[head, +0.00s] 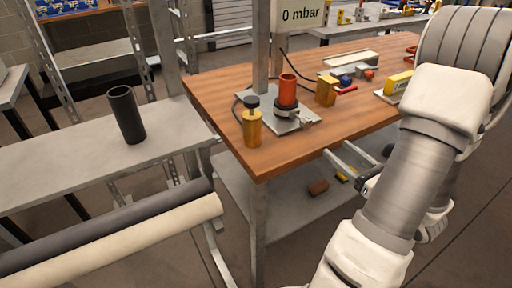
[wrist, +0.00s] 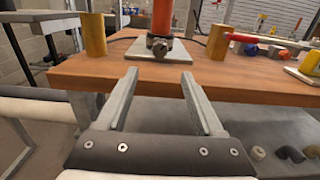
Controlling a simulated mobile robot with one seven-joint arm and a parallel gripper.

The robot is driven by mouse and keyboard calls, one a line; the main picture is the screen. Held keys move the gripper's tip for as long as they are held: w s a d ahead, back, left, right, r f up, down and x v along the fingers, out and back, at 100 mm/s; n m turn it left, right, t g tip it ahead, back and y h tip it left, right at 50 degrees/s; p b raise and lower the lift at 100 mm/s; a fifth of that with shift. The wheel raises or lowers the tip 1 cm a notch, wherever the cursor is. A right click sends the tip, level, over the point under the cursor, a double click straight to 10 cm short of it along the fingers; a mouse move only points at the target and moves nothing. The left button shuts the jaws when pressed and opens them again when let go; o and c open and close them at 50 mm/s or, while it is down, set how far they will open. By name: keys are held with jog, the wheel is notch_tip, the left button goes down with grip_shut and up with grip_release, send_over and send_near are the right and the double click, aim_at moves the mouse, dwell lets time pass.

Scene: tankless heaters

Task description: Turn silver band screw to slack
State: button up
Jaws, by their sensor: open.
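The silver band (head: 290,112) wraps the dark lower end of an upright orange-red pipe (head: 288,88), which stands on a grey metal plate (head: 308,118) on the wooden bench. In the wrist view the silver band and its screw (wrist: 160,44) face me at the pipe's foot (wrist: 162,15), above the plate (wrist: 150,52). The screw's exact slot or head is too small to tell. My gripper (head: 338,152) is open and empty at the bench's front edge, its two fingers apart (wrist: 158,76) and pointing toward the band, short of it and not touching.
A brass cylinder with a black knob (head: 252,124) stands left of the plate, and a brass block (head: 326,90) stands right of it. A red-handled tool (wrist: 252,38) lies at the right. The bench front (head: 275,165) is clear.

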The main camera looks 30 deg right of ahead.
jog(key=s, duration=0.6)
jog(key=w+a+r+n+g+y+p, duration=0.1)
jog(key=a+r+n+g+y+p, duration=0.2)
jog(key=a, duration=0.5)
jog(key=w+a+r+n+g+y+p, duration=0.1)
jog(key=a+r+n+g+y+p, duration=0.2)
jog(key=n, duration=0.7)
jog(key=w+a+r+n+g+y+p, duration=0.1)
jog(key=a+r+n+g+y+p, duration=0.2)
jog(key=a+g, duration=0.7)
jog(key=shift+w+a+r+n+p, duration=0.4)
jog(key=shift+a+r+n+p, duration=1.15)
jog(key=shift+n+p, duration=0.5)
jog(key=shift+f, duration=0.2)
